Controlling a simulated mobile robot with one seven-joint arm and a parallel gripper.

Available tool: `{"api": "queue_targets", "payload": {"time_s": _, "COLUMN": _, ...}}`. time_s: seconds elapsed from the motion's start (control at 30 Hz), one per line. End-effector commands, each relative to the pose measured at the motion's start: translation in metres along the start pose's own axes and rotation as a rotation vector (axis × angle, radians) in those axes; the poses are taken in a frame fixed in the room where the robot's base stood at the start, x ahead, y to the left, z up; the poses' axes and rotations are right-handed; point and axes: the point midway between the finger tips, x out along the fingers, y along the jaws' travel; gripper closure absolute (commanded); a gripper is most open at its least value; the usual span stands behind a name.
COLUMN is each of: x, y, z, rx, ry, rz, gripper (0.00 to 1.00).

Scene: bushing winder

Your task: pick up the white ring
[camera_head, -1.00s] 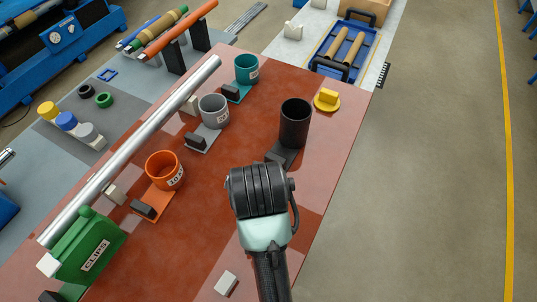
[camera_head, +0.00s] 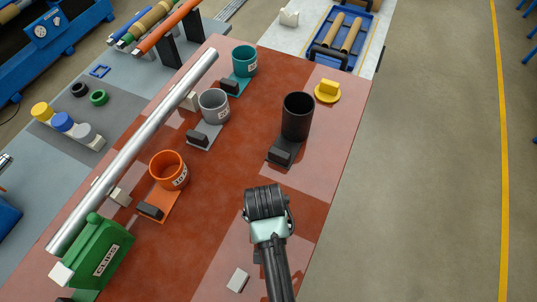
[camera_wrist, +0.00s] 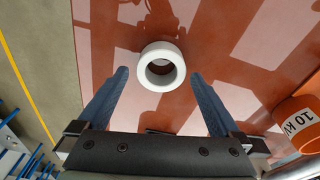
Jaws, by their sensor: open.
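The white ring (camera_wrist: 176,74) lies flat on the red-brown table top in the wrist view, its dark hole facing the camera. My gripper (camera_wrist: 158,73) is open and empty. Its two blue-grey fingers spread to the left and right of the ring's near side, and the ring sits between and slightly beyond the tips in the picture. The gap in height between fingertips and ring cannot be told. In the head view my wrist (camera_head: 266,203) points down over the right part of the table, and I cannot make out the ring or fingers there.
An orange cup (camera_head: 168,170) stands left of my gripper, and a tall black cup (camera_head: 297,116) beyond it. A small white block (camera_head: 238,279) lies nearby. A green CLIPS box (camera_head: 92,254) and a long metal tube (camera_head: 140,145) line the left side. Open floor lies right.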

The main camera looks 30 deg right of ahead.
Motion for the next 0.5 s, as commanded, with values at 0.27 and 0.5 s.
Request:
{"api": "queue_targets", "payload": {"time_s": 0.27, "x": 0.029, "y": -0.001, "z": 0.001, "rx": 0.000, "ry": 0.000, "rz": 0.000, "gripper": 0.00}}
{"api": "queue_targets", "payload": {"time_s": 0.5, "x": 0.030, "y": -0.001, "z": 0.000, "rx": 0.000, "ry": 0.002, "rz": -0.001, "gripper": 0.00}}
